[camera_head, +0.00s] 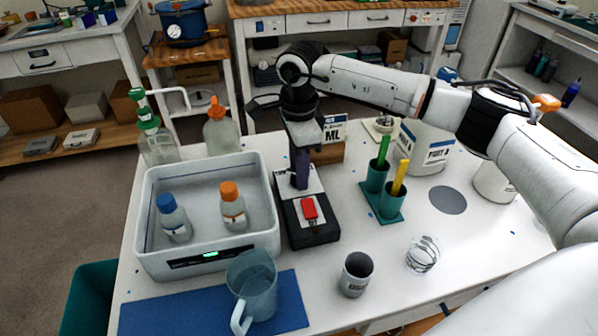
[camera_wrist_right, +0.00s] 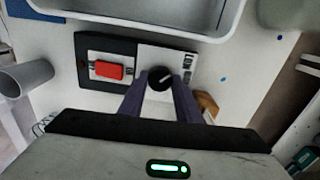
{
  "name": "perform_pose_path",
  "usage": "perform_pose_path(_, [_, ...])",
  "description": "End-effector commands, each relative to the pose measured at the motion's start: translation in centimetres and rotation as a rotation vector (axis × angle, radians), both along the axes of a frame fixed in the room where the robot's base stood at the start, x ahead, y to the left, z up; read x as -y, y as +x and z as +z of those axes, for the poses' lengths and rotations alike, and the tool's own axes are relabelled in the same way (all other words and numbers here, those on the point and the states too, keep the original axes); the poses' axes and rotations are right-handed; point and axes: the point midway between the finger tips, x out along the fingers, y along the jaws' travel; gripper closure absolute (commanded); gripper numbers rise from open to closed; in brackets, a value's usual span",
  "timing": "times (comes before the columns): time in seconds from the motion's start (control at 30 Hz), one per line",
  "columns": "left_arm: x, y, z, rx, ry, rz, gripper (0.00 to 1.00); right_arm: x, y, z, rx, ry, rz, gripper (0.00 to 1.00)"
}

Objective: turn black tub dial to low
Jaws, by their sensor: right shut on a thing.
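The black dial (camera_wrist_right: 160,78) sits on a white panel (camera_wrist_right: 185,58) in the right wrist view, with a pale pointer mark on its face. Small labels along the panel's right side are too small to read. My right gripper (camera_head: 301,182) points down over this panel, and in the wrist view its two purple fingers (camera_wrist_right: 161,95) are shut on the dial from both sides. In the head view the gripper hides the dial. The panel adjoins a black box (camera_head: 313,235) with a red switch (camera_head: 310,208). My left gripper is not in view.
A white tub (camera_head: 160,258) with a green display holds a blue-capped bottle (camera_head: 174,218) and an orange-capped bottle (camera_head: 233,206), left of the box. A jug (camera_head: 252,284), grey cup (camera_head: 356,274) and clear glass (camera_head: 423,255) stand in front. Teal holders (camera_head: 377,178) stand right.

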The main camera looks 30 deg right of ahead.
Motion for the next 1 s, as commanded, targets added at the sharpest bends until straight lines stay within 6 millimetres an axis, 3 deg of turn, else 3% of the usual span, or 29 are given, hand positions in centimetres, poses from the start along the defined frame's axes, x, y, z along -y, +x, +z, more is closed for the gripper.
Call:
perform_pose_path(0.63, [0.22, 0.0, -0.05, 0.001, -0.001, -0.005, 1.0, -0.11, 0.07, 0.15, 0.003, 0.003, 0.058, 0.92])
perform_pose_path(0.67, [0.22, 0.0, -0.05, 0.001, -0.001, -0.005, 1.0, -0.12, 0.07, 0.15, 0.003, 0.003, 0.058, 0.68])
perform_pose_path(0.77, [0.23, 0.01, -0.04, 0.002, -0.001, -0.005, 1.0, -0.11, 0.07, 0.14, 0.003, 0.003, 0.058, 0.51])
perform_pose_path(1.0, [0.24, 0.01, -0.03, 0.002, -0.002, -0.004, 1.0, -0.06, 0.02, 0.06, 0.001, 0.002, 0.057, 0.51])
